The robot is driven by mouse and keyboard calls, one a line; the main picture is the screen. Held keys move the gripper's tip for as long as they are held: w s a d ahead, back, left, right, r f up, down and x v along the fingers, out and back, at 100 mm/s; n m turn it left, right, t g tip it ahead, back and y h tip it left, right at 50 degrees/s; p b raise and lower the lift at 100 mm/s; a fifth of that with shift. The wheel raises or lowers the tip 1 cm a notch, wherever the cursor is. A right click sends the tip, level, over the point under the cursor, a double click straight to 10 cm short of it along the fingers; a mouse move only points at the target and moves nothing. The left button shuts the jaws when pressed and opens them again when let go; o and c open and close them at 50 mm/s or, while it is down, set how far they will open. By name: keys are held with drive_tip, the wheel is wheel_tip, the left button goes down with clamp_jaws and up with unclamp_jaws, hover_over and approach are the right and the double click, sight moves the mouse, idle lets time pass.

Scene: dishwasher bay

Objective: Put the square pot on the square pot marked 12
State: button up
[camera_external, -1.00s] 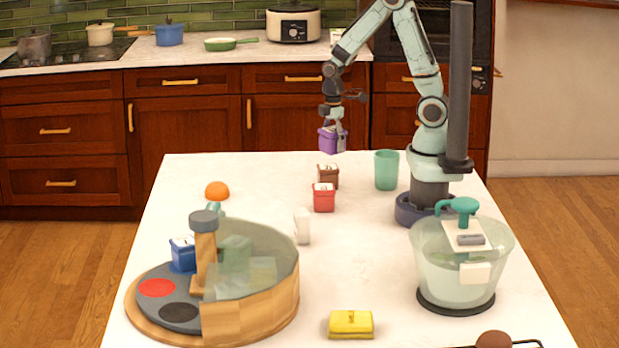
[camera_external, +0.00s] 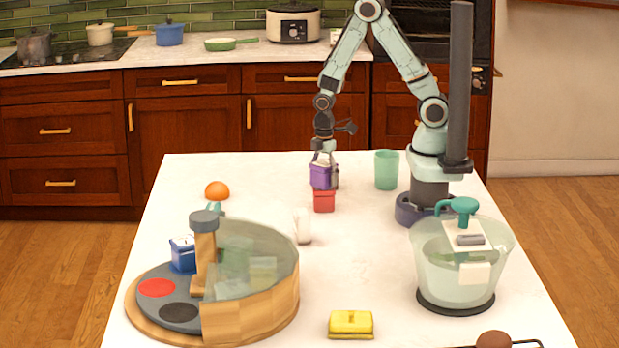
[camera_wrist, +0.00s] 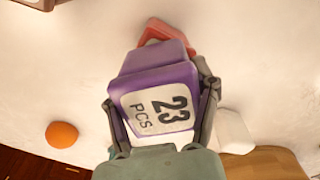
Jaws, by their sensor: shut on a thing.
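My gripper (camera_external: 322,160) is shut on a purple square pot (camera_external: 321,178). In the wrist view the pot (camera_wrist: 158,75) sits between the fingers, and its white lid label reads "23 PCS". A red square pot (camera_external: 324,202) stands on the table just below the purple pot in the external view. Part of it shows past the purple pot in the wrist view (camera_wrist: 168,32). I cannot tell whether the two touch. I cannot read a 12 on any pot.
A green cup (camera_external: 386,170) stands right of the pots, and an orange ball (camera_external: 217,191) lies left.

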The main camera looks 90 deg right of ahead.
sight(325, 164)
drive_tip(key=shift+f, duration=0.15)
drive_tip(key=o, duration=1.2)
drive_tip(key=shift+o, duration=0.2)
drive_tip(key=r, duration=1.2)
drive_tip(key=shift+s+a+r, duration=0.15)
drive_tip(key=shift+a+r, duration=0.05)
drive_tip(key=shift+r, duration=0.05)
drive_tip(key=s+a+r+m, duration=0.2)
drive_tip(key=s+a+m, duration=0.2)
drive_tip(key=s, duration=0.2)
drive_tip(key=s+a+r+m, duration=0.3)
drive_tip(key=s+a, duration=0.1)
drive_tip(key=s, duration=0.3)
drive_tip(key=shift+r+m+y, duration=0.35)
drive_tip(key=shift+m+y, duration=0.05)
drive_tip(key=shift+a, duration=0.1)
